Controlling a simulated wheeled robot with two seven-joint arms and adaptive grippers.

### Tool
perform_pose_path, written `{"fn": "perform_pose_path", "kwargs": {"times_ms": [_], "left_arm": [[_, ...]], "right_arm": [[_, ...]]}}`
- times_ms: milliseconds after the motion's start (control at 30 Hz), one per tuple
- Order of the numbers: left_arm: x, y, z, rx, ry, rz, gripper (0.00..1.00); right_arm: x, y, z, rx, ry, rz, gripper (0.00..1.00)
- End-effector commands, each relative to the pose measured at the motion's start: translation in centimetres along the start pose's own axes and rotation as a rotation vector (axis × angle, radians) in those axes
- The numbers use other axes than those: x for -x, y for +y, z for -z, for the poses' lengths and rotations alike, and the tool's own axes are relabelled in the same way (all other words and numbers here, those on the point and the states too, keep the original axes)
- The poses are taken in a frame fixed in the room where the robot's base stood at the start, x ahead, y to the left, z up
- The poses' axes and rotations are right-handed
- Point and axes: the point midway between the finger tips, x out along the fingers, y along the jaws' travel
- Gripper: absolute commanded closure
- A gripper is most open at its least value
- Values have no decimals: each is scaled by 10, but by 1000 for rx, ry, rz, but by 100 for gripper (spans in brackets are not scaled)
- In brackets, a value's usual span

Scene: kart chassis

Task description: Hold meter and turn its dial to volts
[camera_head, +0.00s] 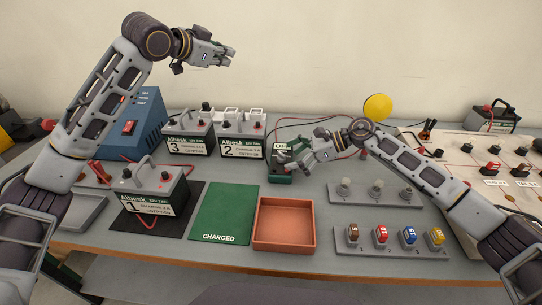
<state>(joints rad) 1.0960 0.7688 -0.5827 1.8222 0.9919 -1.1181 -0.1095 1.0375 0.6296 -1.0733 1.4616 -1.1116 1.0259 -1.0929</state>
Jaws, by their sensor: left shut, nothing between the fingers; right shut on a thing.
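The meter (279,178) is a small dark green box with a pale display at its top, standing at the back middle of the table with thin leads running behind it. My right gripper (296,163) comes in from the right and is shut on the meter at its right side. The gripper covers much of the meter's front, so the dial and its setting cannot be made out. My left gripper (228,56) is shut and empty, raised high in front of the wall, well above and left of the meter.
Batteries 3 (188,147) and 2 (241,148) stand left of the meter. Battery 1 (153,205) sits on a black mat. A green CHARGED mat (224,212) and an orange tray (284,246) lie in front. Switch panels (388,238) and a terminal board (466,165) are at right.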

Motion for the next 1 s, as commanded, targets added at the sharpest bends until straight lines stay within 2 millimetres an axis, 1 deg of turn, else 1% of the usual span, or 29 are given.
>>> {"fn": "perform_pose_path", "kwargs": {"times_ms": [33,200,400,467,600,800,1000], "left_arm": [[0,12,1,1,-17,-24,100],[-2,53,-2,21,-89,-109,100],[1,98,-14,43,-191,-197,100],[2,110,-19,50,-226,-220,100],[8,136,-33,65,-309,-268,100],[19,170,-56,89,-442,-323,100],[35,197,-83,114,-582,-361,100]], "right_arm": [[-7,4,9,-3,12,-11,19],[-7,4,9,-3,12,-11,19],[-7,4,9,-4,12,-10,19],[-7,4,9,-4,12,-10,19],[-7,4,9,-4,12,-10,19],[-6,4,10,-4,12,-9,19],[-6,4,10,-4,12,-9,19]]}}
